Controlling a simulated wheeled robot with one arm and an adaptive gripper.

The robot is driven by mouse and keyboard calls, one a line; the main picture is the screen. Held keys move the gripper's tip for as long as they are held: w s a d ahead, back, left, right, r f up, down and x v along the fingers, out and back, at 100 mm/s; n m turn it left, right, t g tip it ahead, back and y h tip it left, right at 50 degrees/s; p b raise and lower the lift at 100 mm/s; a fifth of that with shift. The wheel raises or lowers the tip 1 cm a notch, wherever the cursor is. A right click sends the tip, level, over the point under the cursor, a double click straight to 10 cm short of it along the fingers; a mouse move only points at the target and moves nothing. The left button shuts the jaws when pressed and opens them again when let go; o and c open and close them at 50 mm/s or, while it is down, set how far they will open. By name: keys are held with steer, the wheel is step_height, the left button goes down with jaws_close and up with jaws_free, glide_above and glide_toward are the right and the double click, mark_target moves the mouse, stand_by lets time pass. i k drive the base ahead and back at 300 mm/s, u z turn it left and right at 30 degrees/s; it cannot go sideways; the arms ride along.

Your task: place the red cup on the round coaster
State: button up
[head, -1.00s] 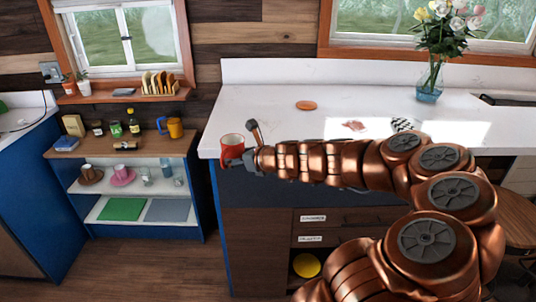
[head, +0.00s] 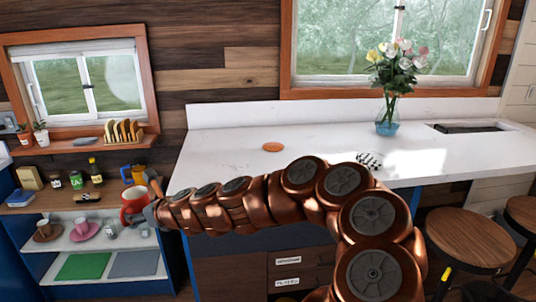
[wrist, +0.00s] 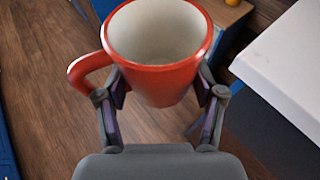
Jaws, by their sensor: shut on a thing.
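The red cup (head: 134,205) is held upright by my gripper (head: 147,213) at the left end of the white counter in the head view. In the wrist view the red cup (wrist: 162,75) sits between the two fingers of my gripper (wrist: 163,95), its handle to the left and its white inside looking empty. Wooden floor shows below it. The round coaster (head: 273,147) is a flat orange-brown disc lying bare on the counter, toward the back, up and right of the cup and apart from it.
The white counter (head: 225,160) is clear around the coaster. A flower vase (head: 387,115) and a black-and-white patterned item (head: 369,160) stand to its right. A shelf unit (head: 60,220) with cups and jars is at left. Stools (head: 470,238) stand at right.

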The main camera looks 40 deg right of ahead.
mark_target(270, 146)
steer(key=z, duration=1.6)
steer(key=i, duration=0.95)
steer(key=u, duration=1.7)
